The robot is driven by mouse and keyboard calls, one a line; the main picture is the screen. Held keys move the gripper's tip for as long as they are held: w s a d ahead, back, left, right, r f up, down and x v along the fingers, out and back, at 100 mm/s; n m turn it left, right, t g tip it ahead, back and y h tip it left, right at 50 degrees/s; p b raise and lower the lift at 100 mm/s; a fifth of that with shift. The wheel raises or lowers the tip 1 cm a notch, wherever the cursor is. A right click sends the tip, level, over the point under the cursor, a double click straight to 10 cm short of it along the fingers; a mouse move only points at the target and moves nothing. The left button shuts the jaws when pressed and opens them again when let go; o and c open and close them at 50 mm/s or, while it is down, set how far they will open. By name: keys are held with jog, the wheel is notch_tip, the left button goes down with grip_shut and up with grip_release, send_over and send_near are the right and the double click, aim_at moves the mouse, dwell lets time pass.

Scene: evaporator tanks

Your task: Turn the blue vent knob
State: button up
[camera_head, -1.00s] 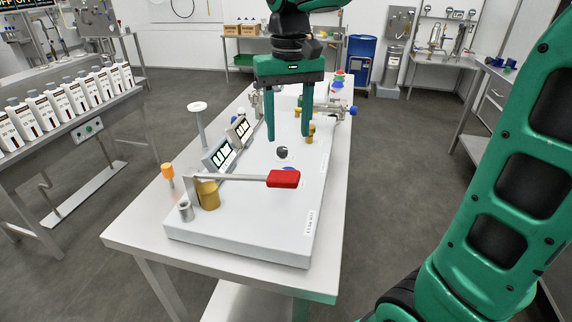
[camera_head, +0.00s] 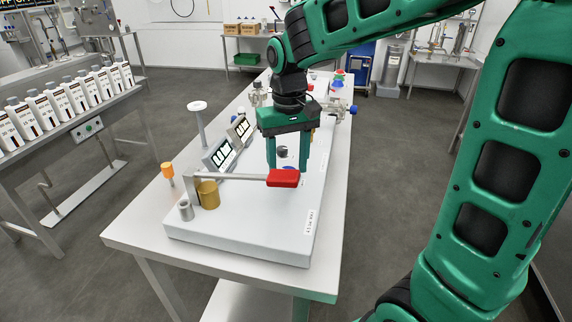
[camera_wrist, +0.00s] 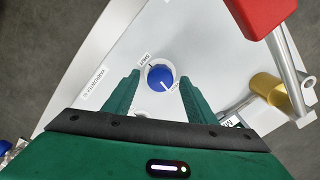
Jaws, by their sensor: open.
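The blue vent knob (camera_wrist: 160,77) sits on the white panel, with a white pointer line on its face and small labels beside it. In the head view only a bit of the blue knob (camera_head: 288,168) shows behind the red lever handle. My gripper (camera_head: 287,165) is open, pointing down just above the panel behind the red handle. In the wrist view the fingers (camera_wrist: 155,95) stand apart, one on either side of the knob in the picture, with the knob a little beyond the fingertips. I cannot tell whether either finger touches it.
A lever with a red handle (camera_head: 283,178) reaches across the panel close to the fingers; it also shows in the wrist view (camera_wrist: 268,14). A brass fitting (camera_head: 208,195) stands at its base. Tilted displays (camera_head: 220,155) line the left side. The panel's front right is clear.

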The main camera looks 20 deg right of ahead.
jog(key=shift+f, duration=0.1)
jog(key=shift+c, duration=0.6)
jog(key=c, duration=0.9)
jog(key=shift+n, duration=1)
jog(key=o, duration=1)
notch_tip(320, 180, up, 11)
jog(key=shift+f, duration=0.1)
